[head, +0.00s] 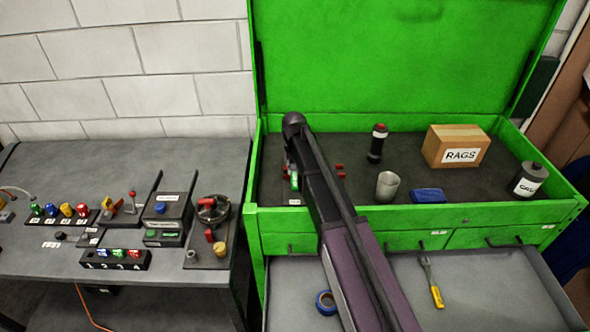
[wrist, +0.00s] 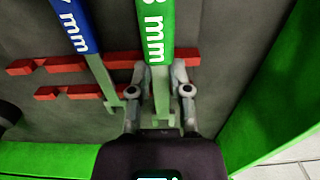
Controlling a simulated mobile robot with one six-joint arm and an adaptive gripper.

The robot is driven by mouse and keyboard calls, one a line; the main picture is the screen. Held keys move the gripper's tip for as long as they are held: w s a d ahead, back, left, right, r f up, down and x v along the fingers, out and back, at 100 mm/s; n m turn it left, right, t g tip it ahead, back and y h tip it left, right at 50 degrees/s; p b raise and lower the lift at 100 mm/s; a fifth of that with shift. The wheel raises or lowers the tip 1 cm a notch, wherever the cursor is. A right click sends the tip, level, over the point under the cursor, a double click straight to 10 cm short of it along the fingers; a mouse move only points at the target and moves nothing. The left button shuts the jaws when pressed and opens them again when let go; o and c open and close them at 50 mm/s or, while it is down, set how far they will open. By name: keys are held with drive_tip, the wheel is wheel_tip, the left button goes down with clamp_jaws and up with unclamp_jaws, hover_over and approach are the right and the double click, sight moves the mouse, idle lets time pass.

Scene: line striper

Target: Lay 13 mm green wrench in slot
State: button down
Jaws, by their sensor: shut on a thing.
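My gripper (wrist: 160,70) is shut on the green wrench (wrist: 154,30), one finger on each side of its handle. The label reads "mm" with a partly cut digit; the wrench's far end is out of frame. Its narrow lower end lies between the fingers. Red slot blocks (wrist: 48,66) run in two rows on the dark chest floor. The green handle lines up with the gap near the right end of the upper row; I cannot tell whether it touches the floor. In the head view a bit of green wrench (head: 294,181) shows left of my arm, which hides my gripper.
A blue wrench (wrist: 78,30) lies across the red blocks just left. The green chest wall (wrist: 275,90) is close on the right. In the chest stand a metal cup (head: 387,186), a RAGS box (head: 456,147) and a can (head: 528,181). An open drawer (head: 490,290) is below.

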drive_tip(key=shift+c, duration=2.4)
unclamp_jaws()
drive_tip(key=o, duration=0.3)
drive_tip(key=shift+r, duration=0.1)
drive_tip(key=shift+r+p, duration=3.45)
drive_tip(key=shift+p, duration=0.05)
drive_tip(key=shift+s+f, duration=0.1)
drive_tip(key=shift+s, duration=0.05)
